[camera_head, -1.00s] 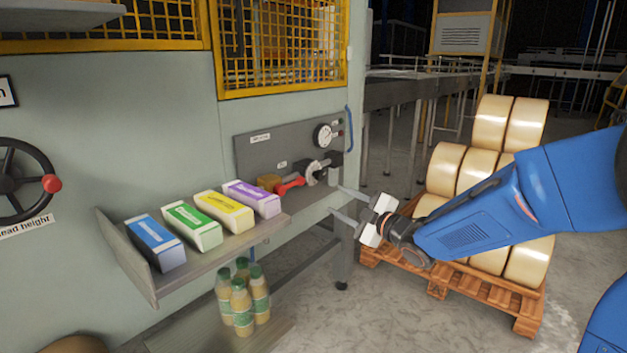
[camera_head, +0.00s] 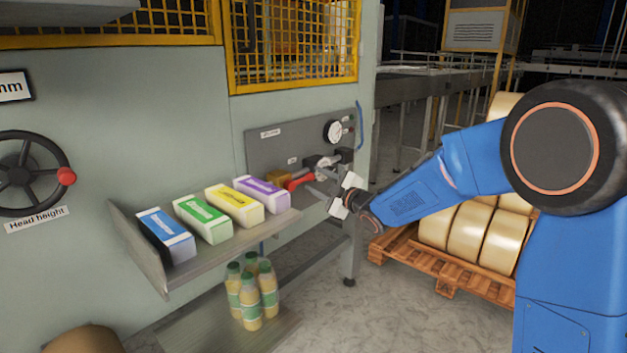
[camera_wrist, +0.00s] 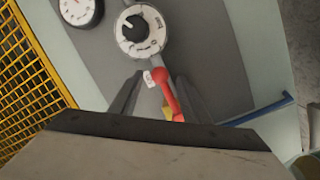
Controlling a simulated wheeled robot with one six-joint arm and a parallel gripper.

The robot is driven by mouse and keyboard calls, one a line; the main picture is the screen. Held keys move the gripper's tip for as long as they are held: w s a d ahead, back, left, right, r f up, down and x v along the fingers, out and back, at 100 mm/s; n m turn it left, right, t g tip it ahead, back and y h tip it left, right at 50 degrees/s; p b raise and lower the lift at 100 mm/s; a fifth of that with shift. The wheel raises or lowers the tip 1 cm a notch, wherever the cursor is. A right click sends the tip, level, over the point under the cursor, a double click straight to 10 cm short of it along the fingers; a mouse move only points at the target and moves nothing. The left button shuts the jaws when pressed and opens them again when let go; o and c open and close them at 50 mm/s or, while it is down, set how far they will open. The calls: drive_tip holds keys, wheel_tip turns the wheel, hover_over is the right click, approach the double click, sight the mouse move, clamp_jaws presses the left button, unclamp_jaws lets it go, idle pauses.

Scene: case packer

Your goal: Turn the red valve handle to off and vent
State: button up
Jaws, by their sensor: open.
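The red valve handle (camera_head: 297,183) is on the grey panel (camera_head: 262,154) at the machine's right end. In the wrist view the red handle (camera_wrist: 168,96) lies below a round plate with a black knob (camera_wrist: 134,27). My gripper (camera_head: 311,180) is in front of the handle, its fingers pointing at the panel. In the wrist view my gripper (camera_wrist: 157,88) is open, with one finger on each side of the handle. The handle appears nearer the right finger, and I cannot tell whether they touch. The lower end of the handle is hidden behind the gripper body.
A pressure gauge (camera_head: 333,131) sits above the valve. A shelf (camera_head: 183,283) with several coloured cartons juts out at the left, with bottles (camera_head: 250,292) below it. A pallet (camera_head: 450,270) of rolls stands to the right. Yellow mesh (camera_head: 292,45) is above the panel.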

drive_tip(key=shift+x, duration=1.15)
drive_tip(key=shift+c, duration=0.6)
clamp_jaws()
drive_tip(key=shift+r+n, duration=0.3)
drive_tip(key=shift+r, duration=0.05)
drive_tip(key=s+a+r+n+y, duration=0.2)
drive_tip(key=s+r+n, duration=0.1)
drive_tip(key=n, duration=0.7)
drive_tip(key=s+a+r+n+g+y, duration=0.1)
drive_tip(key=s+a+r+n+y, duration=0.1)
drive_tip(key=n, duration=0.7)
drive_tip(key=shift+s+a+r+n, duration=0.4)
drive_tip(key=shift+s+a+r, duration=0.35)
drive_tip(key=shift+s+r, duration=0.45)
drive_tip(key=shift+w+r, duration=0.15)
